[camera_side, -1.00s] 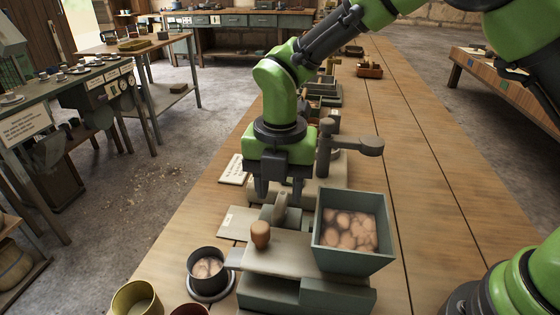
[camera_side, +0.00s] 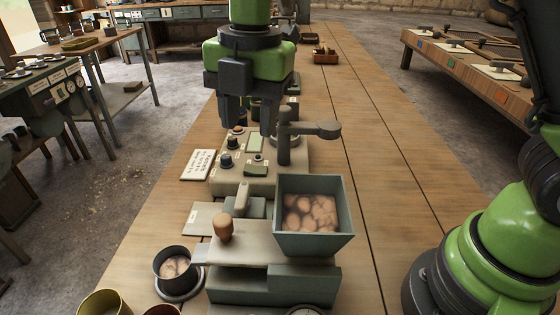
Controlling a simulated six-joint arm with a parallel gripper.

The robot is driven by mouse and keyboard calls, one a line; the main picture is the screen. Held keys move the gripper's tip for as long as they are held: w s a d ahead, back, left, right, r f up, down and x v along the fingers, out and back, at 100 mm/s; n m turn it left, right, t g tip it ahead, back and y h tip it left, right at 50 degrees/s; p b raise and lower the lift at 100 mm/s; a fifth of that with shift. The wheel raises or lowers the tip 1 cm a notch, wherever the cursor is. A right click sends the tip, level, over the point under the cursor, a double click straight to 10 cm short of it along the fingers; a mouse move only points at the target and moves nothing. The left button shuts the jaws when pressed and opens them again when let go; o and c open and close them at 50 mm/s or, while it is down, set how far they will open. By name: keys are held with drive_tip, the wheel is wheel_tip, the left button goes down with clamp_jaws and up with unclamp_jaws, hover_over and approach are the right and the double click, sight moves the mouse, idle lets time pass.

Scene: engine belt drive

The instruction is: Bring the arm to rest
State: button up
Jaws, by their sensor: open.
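My gripper (camera_side: 247,112), dark with a green wrist above it, hangs fingers-down at the upper middle of the side view. Its two fingers are apart with nothing between them. It is above and behind a beige control box (camera_side: 228,180) with dark knobs and a post with a side arm (camera_side: 310,130). I cannot tell its exact height over the box. The grey machine (camera_side: 255,283) in front has a wooden-knobbed handle (camera_side: 223,227) and a square hopper (camera_side: 312,246) holding several round brown pieces. The gripper touches none of these that I can see.
A dark round pot (camera_side: 160,272) stands left of the machine, with a yellow bowl (camera_side: 98,303) in front. A white card (camera_side: 198,165) lies beside the control box. The wooden tabletop (camera_side: 385,190) is clear to the right. A wooden box (camera_side: 326,56) sits farther back.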

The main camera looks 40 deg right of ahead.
drive_tip(key=s+d+r+m+t+y, duration=0.1)
drive_tip(key=s+d+r+m+t, duration=0.2)
drive_tip(key=s+d+r+m, duration=0.75)
drive_tip(key=s+f+m+t, duration=0.3)
drive_tip(key=s+m, duration=0.4)
drive_tip(key=m, duration=1)
drive_tip(key=shift+d+t, duration=0.3)
drive_tip(key=shift+d, duration=0.15)
drive_tip(key=shift+f+m, duration=0.1)
drive_tip(key=shift+m, duration=0.15)
